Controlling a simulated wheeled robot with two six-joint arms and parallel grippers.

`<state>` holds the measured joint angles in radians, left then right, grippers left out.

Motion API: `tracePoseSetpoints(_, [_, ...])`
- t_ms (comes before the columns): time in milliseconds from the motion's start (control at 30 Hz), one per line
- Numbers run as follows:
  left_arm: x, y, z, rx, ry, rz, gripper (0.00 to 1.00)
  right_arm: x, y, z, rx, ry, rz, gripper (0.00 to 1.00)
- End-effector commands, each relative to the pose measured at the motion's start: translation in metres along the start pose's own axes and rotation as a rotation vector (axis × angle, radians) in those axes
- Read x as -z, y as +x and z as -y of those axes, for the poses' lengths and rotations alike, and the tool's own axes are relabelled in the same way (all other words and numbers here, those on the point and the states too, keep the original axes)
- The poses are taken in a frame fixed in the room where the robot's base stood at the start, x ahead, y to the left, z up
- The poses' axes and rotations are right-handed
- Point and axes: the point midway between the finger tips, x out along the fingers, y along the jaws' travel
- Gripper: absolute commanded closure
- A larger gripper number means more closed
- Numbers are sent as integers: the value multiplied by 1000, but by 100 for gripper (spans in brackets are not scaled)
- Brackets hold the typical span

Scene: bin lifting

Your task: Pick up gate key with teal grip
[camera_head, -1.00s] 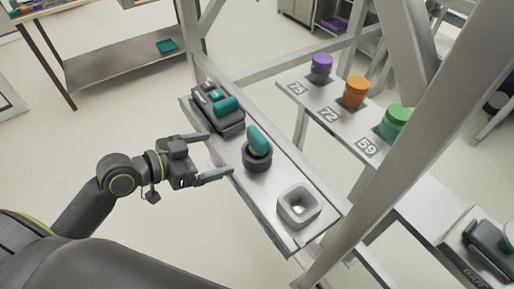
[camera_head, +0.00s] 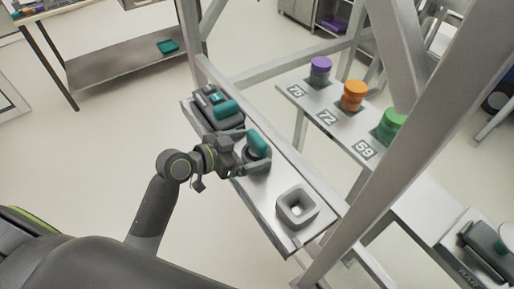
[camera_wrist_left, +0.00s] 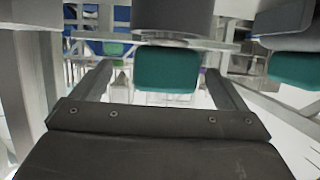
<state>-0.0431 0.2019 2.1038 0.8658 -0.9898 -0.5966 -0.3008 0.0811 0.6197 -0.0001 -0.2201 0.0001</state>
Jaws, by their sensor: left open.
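The gate key's teal grip (camera_head: 259,141) stands up from a round dark holder on the narrow metal shelf (camera_head: 262,187). My left gripper (camera_head: 256,152) is open at the key, with its fingers on either side of the teal grip. In the left wrist view, the teal grip (camera_wrist_left: 166,70) shows between the two spread fingers, and a gap is visible on each side of it. The holder is partly hidden behind the gripper in the head view. My right gripper is not in view.
A dark device with a teal handle (camera_head: 226,107) sits on the shelf left of the key. A square grey socket (camera_head: 297,206) is to the right. Purple, orange and green jars (camera_head: 353,95) stand on a numbered shelf behind. A thick slanted metal beam (camera_head: 408,140) crosses on the right.

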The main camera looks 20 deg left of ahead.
Motion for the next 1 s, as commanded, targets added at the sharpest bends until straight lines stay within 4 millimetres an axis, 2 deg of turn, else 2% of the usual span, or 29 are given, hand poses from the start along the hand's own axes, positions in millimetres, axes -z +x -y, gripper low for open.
tracePoseSetpoints(133, [3,9,2,0,-2,0,5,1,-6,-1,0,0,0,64])
tracePoseSetpoints(300, [6,29,7,-1,-3,0,5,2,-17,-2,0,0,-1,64])
tracePoseSetpoints(500, [3,49,8,0,0,0,5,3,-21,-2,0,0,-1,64])
tracePoseSetpoints(800, [2,52,8,1,0,0,5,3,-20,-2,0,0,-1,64])
tracePoseSetpoints(1000, [2,52,8,1,0,1,32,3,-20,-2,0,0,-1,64])
